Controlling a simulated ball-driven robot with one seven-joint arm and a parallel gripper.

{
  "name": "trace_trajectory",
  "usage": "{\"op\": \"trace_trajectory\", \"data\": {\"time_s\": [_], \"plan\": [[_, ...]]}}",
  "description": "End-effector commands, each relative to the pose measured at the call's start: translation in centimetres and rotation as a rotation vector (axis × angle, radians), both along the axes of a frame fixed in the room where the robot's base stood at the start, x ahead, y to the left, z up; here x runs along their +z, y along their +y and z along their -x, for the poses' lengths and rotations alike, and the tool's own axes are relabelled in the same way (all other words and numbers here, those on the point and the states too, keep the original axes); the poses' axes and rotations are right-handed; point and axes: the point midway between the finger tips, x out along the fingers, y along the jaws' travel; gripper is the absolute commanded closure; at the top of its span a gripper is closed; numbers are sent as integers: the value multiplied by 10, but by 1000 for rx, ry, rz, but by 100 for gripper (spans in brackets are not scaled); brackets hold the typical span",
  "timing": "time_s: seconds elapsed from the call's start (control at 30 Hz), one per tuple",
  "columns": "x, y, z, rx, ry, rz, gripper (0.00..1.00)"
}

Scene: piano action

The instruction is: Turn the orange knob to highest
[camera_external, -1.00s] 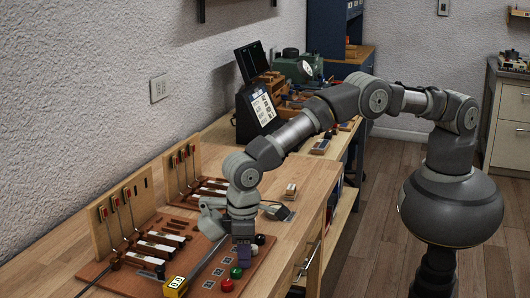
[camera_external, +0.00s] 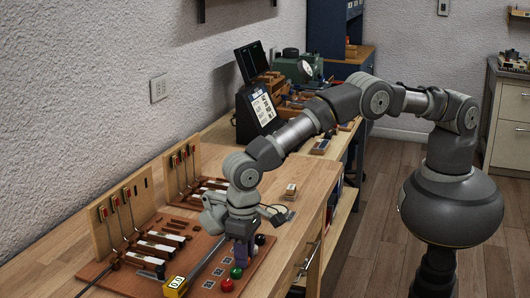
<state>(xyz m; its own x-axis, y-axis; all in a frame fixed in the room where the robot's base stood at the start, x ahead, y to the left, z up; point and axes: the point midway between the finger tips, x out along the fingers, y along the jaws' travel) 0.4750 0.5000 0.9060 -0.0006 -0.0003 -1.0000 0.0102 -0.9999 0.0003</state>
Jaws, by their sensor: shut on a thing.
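My gripper (camera_external: 242,257) points down at the right part of the reddish-brown board (camera_external: 207,259). Its purplish fingers are low, in line with a row of knobs. A red knob (camera_external: 227,285) and a green knob (camera_external: 236,273) stand in front of it, and a dark knob (camera_external: 259,240) just behind. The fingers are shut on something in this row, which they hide. I cannot make out an orange knob; the spot between the green and dark knobs is covered.
A yellow device with a display (camera_external: 175,285) lies at the board's front, with a grey bar running up from it beside my gripper. Upright wooden panels (camera_external: 127,211) with levers stand on the left. A small wooden block (camera_external: 290,191) sits farther back. Bare bench lies right of the board.

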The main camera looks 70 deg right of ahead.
Motion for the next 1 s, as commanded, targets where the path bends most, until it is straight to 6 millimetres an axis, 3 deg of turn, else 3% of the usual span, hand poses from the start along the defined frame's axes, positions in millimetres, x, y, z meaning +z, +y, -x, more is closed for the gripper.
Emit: {"op": "trace_trajectory", "data": {"time_s": [0.13,0.17,0.2,0.57,1.0], "plan": [[2,1,-1,1,-4,-4,100],[2,1,-1,1,-4,-4,70],[2,1,-1,1,-3,-4,62],[4,1,0,1,-2,-2,62],[74,1,-1,1,-4,-3,62]]}}
